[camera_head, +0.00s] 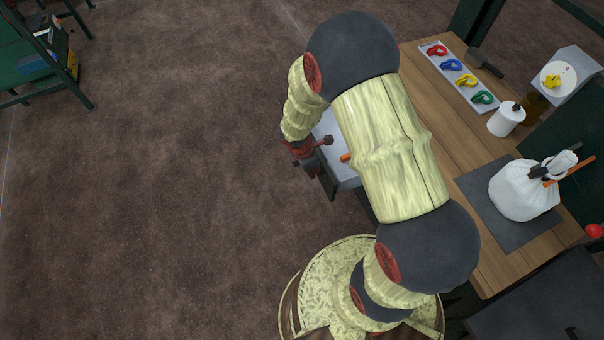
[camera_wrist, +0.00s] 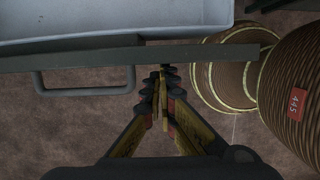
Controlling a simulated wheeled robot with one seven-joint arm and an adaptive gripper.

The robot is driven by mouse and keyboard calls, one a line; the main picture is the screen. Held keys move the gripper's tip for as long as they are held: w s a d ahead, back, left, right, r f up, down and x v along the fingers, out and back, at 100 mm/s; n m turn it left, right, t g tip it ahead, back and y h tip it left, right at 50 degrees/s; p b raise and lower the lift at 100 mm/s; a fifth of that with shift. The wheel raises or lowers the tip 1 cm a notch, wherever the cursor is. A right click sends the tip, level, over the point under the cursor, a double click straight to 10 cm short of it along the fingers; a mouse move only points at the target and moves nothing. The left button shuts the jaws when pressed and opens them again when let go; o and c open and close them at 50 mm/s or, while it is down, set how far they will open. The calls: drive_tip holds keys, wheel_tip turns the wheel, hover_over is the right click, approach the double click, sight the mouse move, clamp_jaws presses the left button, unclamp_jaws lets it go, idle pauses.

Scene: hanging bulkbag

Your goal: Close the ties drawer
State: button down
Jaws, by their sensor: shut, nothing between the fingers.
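The ties drawer (camera_head: 345,172) is a light grey tray that stands open at the left side of the wooden table, partly hidden behind my arm in the head view. In the wrist view the drawer (camera_wrist: 150,15) spans the top left, with a dark front panel (camera_wrist: 75,60) and a grey bar handle (camera_wrist: 84,92) below it. My gripper (camera_wrist: 163,72) is shut and empty. Its fingertips are close to the right part of the front panel, right of the handle. I cannot tell whether they touch it. An orange item (camera_head: 346,157) shows inside the drawer in the head view.
The wooden table (camera_head: 460,150) bears a tray of coloured ties (camera_head: 440,52), a white roll (camera_head: 506,119) and a white tied bag (camera_head: 522,190) on a dark mat. A green rack (camera_head: 40,60) stands far left. The brown floor left of the drawer is clear.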

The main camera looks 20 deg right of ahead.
drive_tip(key=d+p, duration=0.6)
drive_tip(key=d, duration=1.6)
drive_tip(key=shift+w, duration=0.1)
